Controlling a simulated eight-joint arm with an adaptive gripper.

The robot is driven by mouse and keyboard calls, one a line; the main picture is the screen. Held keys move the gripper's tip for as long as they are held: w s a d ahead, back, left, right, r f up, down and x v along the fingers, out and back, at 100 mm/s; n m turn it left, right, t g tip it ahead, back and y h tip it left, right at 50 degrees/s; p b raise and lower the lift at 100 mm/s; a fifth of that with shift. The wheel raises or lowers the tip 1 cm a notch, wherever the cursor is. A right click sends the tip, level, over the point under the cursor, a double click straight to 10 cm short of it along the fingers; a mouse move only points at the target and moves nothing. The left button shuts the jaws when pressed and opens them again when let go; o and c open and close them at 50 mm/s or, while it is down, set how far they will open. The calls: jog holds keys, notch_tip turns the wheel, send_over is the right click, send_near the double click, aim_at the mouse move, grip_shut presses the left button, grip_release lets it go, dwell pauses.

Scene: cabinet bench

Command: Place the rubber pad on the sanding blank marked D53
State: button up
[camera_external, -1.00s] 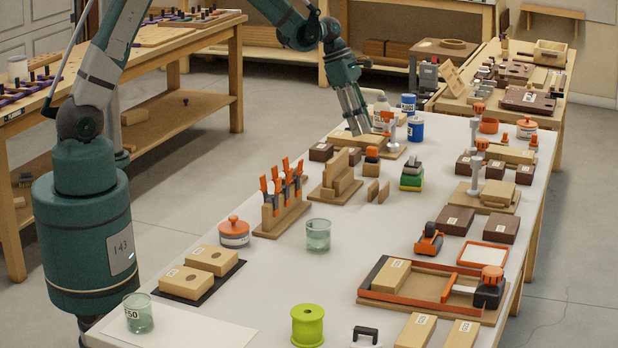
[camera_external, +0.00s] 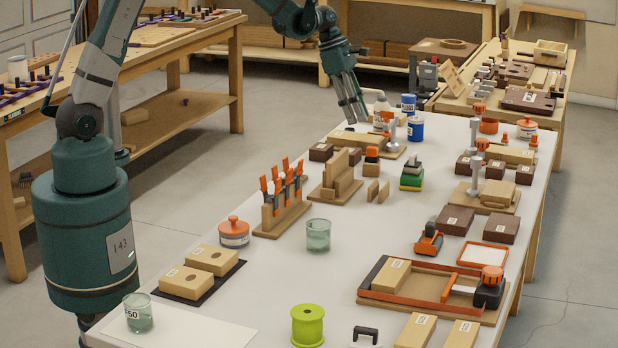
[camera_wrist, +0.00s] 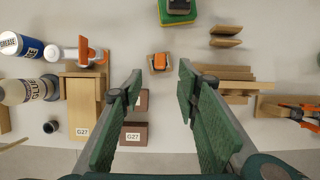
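My gripper (camera_external: 356,121) is raised above the far part of the bench. In the wrist view its green fingers (camera_wrist: 161,72) are wide apart with nothing between them. A small orange-topped block (camera_wrist: 159,62) shows near the fingertips, below them on the bench; it also shows in the external view (camera_external: 372,154). I cannot tell which thing is the rubber pad. No D53 mark is legible. Labelled wooden blocks (camera_external: 416,330) lie at the front right, their marks too small to read.
A green-based stack (camera_external: 411,181) and wooden upright pieces (camera_external: 345,178) stand near the gripper. Blue cans (camera_external: 416,129) and a clamp stand behind. An orange-handled tool rack (camera_external: 283,213) stands left. Bare white bench (camera_external: 375,230) lies across the middle.

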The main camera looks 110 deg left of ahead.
dwell(0.3)
jog(key=w+d+r+m, duration=0.2)
jog(key=d+r+m, duration=0.3)
jog(key=d, duration=0.7)
jog(key=w+d+r+m, duration=0.1)
jog(key=d+r+m, duration=0.4)
jog(key=d, duration=0.7)
jog(key=w+d+r+m, duration=0.2)
jog(key=d+r+m, duration=0.35)
jog(key=d, duration=0.55)
jog(key=s+d+m+t, duration=0.1)
jog(key=s+d+m, duration=0.5)
jog(key=d, duration=0.4)
jog(key=s+d+m+t, duration=0.1)
jog(key=s+d+m, duration=0.4)
jog(key=d, duration=0.5)
jog(key=s+d+m, duration=0.6)
jog(key=d+m, duration=0.3)
jog(key=d, duration=0.1)
jog(key=shift+s+r+t, duration=0.3)
jog(key=shift+t, duration=0.1)
jog(key=shift+m, duration=0.25)
